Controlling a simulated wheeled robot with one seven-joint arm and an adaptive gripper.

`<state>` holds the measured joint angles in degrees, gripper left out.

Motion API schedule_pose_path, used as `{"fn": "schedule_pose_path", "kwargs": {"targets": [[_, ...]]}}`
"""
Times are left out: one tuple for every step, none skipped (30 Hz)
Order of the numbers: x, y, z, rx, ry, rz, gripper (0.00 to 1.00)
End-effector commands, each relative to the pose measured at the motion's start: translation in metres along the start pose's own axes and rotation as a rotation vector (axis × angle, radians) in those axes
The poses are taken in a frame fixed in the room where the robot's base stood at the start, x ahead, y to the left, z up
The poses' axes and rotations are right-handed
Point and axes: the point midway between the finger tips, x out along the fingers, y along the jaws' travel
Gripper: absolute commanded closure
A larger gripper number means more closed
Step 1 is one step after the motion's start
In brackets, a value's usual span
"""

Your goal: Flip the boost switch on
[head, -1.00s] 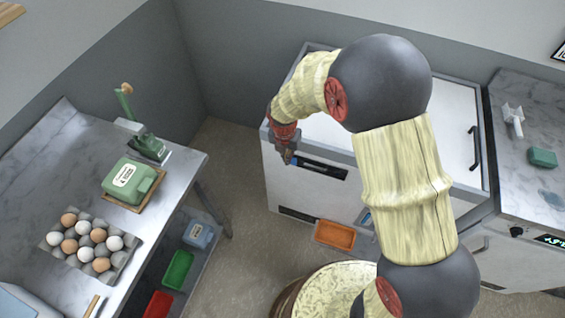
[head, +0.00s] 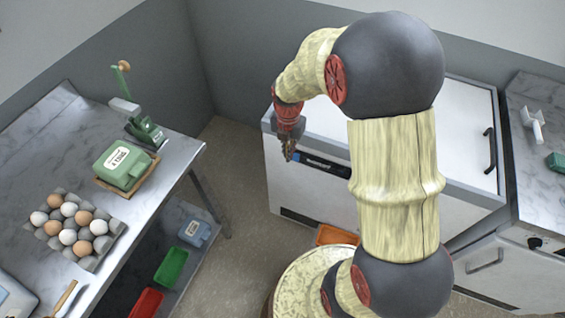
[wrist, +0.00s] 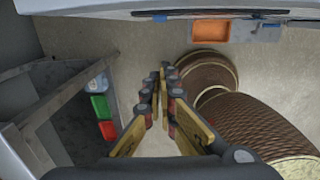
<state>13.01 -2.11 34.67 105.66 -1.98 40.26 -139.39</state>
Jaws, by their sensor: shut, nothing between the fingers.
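The white chest freezer (head: 285,185) stands in the middle of the head view, with a dark control panel (head: 328,166) on its front face. A small blue part (head: 299,157) shows at the panel's left end, beside my fingertips. I cannot make out the boost switch itself or its position. My gripper (head: 289,154) is shut and empty, pointing down in front of the freezer at the panel's left end. In the wrist view my gripper (wrist: 162,75) has its fingertips together over the floor, with the freezer along the top edge. Whether it touches the panel is unclear.
An orange tray (head: 336,235) is low by the freezer front; it also shows in the wrist view (wrist: 210,32). A steel table (head: 178,165) with an egg tray (head: 113,227) and a green box (head: 122,163) stands left. Open floor (head: 240,195) lies between.

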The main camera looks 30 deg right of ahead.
Motion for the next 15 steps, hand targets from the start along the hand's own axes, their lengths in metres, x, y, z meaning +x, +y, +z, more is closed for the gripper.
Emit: {"fn": "schedule_pose_path", "kwargs": {"targets": [[0.000, 0.000, 0.000, 0.000, 0.000, 0.000, 1.00], [0.000, 0.000, 0.000, 0.000, 0.000, 0.000, 1.00], [0.000, 0.000, 0.000, -0.001, 0.000, 0.000, 1.00], [0.000, 0.000, 0.000, -0.001, 0.000, 0.000, 1.00], [0.000, 0.000, 0.000, -0.001, 0.000, 0.000, 1.00], [0.000, 0.001, 0.000, -0.001, 0.000, 0.000, 1.00], [0.000, 0.001, 0.000, -0.001, 0.000, 0.000, 1.00], [0.001, 0.001, 0.000, -0.001, 0.000, 0.000, 1.00], [0.003, 0.001, 0.000, -0.001, 0.000, 0.000, 1.00], [0.005, 0.001, 0.000, -0.001, 0.000, 0.000, 1.00], [0.008, 0.001, -0.001, -0.001, 0.000, 0.000, 1.00], [0.012, 0.001, -0.001, -0.001, 0.001, -0.001, 1.00], [0.016, 0.001, -0.001, -0.001, 0.001, -0.001, 1.00], [0.021, 0.000, -0.001, -0.001, 0.001, -0.001, 1.00], [0.028, 0.000, -0.001, -0.001, 0.002, -0.002, 1.00]]}}
